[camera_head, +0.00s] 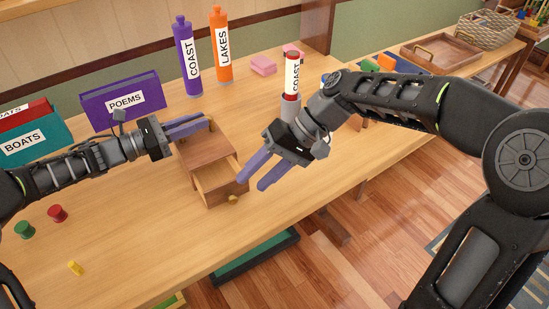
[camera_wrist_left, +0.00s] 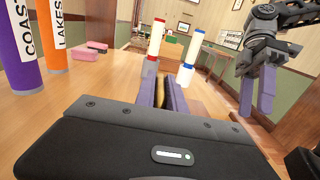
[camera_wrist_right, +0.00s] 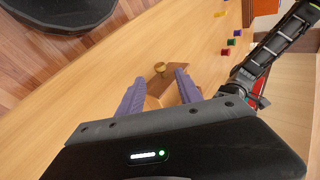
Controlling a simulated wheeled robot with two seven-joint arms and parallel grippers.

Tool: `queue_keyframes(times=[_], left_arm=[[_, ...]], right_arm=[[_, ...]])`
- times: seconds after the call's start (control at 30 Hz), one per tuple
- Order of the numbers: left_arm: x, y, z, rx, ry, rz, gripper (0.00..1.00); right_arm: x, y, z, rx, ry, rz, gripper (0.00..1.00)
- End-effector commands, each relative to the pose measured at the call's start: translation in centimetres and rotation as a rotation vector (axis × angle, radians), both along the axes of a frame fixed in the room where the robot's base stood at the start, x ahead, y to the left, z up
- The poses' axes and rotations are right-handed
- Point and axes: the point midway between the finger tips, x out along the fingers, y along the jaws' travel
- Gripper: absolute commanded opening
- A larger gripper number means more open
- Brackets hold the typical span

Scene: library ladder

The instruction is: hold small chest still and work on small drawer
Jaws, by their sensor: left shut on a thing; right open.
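The small chest (camera_head: 199,149) is a brown wooden box on the table in the middle of the head view. Its small drawer (camera_head: 217,187) is pulled out toward the table's front edge, with a round brass knob (camera_head: 233,199). My left gripper (camera_head: 208,122) is shut on a part at the back top of the chest. In the left wrist view its fingers (camera_wrist_left: 163,97) close around something brass-coloured. My right gripper (camera_head: 252,184) is open and empty beside the drawer's right side. In the right wrist view the knob (camera_wrist_right: 159,67) shows between the open fingers (camera_wrist_right: 158,90).
Purple COAST (camera_head: 187,58) and orange LAKES (camera_head: 219,47) tubes stand behind the chest. A purple POEMS box (camera_head: 121,101) and teal BOATS box (camera_head: 25,142) stand left. Table space in front of the chest is clear.

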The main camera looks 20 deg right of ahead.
Motion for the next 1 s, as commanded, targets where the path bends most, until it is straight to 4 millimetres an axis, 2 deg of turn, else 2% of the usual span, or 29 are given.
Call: queue_keyframes(times=[0.1,0.3,0.77,0.8,1.0], left_arm=[[0.0,-0.1,0.0,0.000,0.001,-0.001,0.00],[0.0,-0.1,0.0,0.000,0.001,-0.001,0.00],[0.0,-0.1,0.0,0.000,0.001,-0.001,0.00],[0.0,-0.1,0.0,0.000,0.001,-0.001,0.16],[0.0,0.0,0.0,0.000,0.001,-0.001,0.32]], right_arm=[[0.2,-1.9,1.9,-0.001,-0.003,-0.004,0.42],[0.1,-3.9,3.9,-0.001,-0.001,-0.002,0.42],[0.1,-4.3,4.3,-0.001,0.001,-0.001,0.42],[0.1,-4.3,4.3,-0.001,0.001,-0.001,0.42],[0.1,-4.3,4.3,-0.001,0.001,-0.001,0.42]])
